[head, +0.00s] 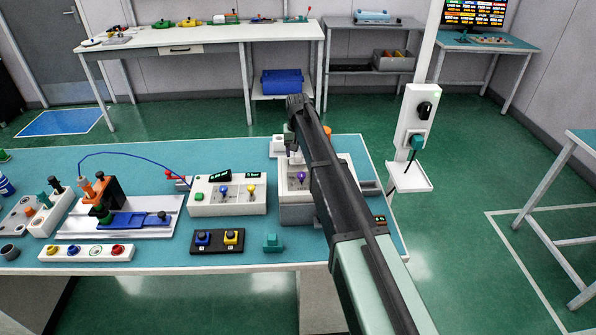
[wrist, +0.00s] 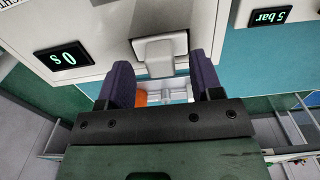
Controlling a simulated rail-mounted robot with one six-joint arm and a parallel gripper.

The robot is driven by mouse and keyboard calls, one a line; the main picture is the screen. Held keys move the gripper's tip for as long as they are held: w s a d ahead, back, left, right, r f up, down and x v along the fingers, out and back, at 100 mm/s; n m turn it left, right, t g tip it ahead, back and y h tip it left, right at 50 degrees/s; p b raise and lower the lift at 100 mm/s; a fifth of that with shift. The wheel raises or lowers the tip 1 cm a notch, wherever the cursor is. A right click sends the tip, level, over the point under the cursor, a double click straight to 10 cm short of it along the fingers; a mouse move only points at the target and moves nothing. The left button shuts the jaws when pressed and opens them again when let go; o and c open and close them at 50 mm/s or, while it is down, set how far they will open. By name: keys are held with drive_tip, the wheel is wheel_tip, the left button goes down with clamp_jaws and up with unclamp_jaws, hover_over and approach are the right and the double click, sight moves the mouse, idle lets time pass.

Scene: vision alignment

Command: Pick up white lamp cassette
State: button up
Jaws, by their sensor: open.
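A white block with rounded edges (wrist: 160,48), which looks like the white lamp cassette, sits in a dark-edged slot in the face of a white housing (wrist: 95,22) in the wrist view. My gripper (wrist: 161,72) is open, its two dark purple fingers pointing at the block, one towards each side. The block's near end lies around the gap between the fingertips; I cannot tell whether they touch it. In the head view my arm hides most of the gripper and the cassette, above the white-grey station (head: 297,213) at the right of the bench.
The housing bears a "0 s" display (wrist: 63,58); a "5 bar" display (wrist: 270,17) is to the right. In the head view, a white control box (head: 228,208), a black button box (head: 217,241) and a teal block (head: 272,243) stand close by on the teal bench (head: 160,258).

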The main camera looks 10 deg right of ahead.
sight(298, 154)
wheel_tip(298, 154, down, 2)
drive_tip(key=shift+f+b, duration=0.15)
drive_tip(key=shift+b, duration=0.2)
drive_tip(key=shift+r, duration=0.25)
drive_tip(key=shift+c, duration=0.4)
drive_tip(key=c, duration=1)
drive_tip(key=shift+o, duration=0.2)
drive_tip(key=shift+p, duration=0.3)
wheel_tip(298, 154, up, 20)
drive_tip(key=p, duration=2)
